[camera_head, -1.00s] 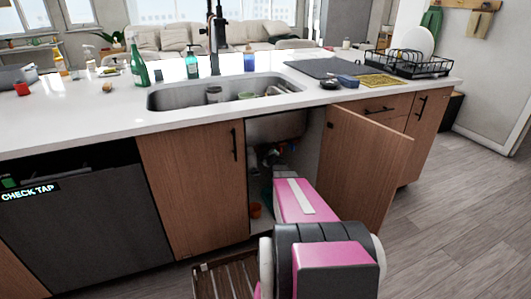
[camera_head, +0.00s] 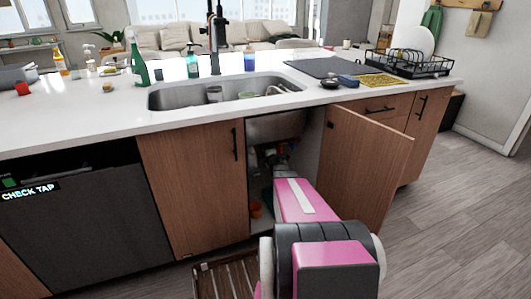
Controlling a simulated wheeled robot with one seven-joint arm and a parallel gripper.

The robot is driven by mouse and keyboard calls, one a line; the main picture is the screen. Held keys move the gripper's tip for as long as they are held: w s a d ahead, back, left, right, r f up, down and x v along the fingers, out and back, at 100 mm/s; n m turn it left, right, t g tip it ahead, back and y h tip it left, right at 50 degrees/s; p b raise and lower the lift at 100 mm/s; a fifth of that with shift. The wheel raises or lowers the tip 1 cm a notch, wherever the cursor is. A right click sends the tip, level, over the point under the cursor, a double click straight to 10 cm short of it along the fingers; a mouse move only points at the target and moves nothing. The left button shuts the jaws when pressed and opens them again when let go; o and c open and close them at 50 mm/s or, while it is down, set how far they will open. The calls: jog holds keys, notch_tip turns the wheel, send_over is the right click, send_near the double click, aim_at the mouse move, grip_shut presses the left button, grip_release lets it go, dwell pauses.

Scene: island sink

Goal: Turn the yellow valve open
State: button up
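The open cabinet under the sink (camera_head: 281,127) shows a dark interior with pipework and small coloured parts, too small to make out. I cannot pick out a yellow valve; my arm and the shadow may hide it. My pink arm reaches into this cabinet. The dark far end of my arm, with my gripper (camera_head: 281,160), is inside the opening, below the sink basin. Its fingers are too small and dark to tell whether they are open or shut, or whether they touch anything.
The right cabinet door (camera_head: 366,165) stands swung open beside my arm. The left door (camera_head: 192,187) is closed. An orange pot (camera_head: 255,210) sits low inside the cabinet. A slatted wooden crate (camera_head: 227,279) is on the floor in front. Clear floor lies at right.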

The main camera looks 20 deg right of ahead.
dwell(0.4)
jog(key=o, duration=0.9)
jog(key=s, duration=1.1)
jog(key=shift+d, duration=0.2)
jog(key=shift+w, duration=0.1)
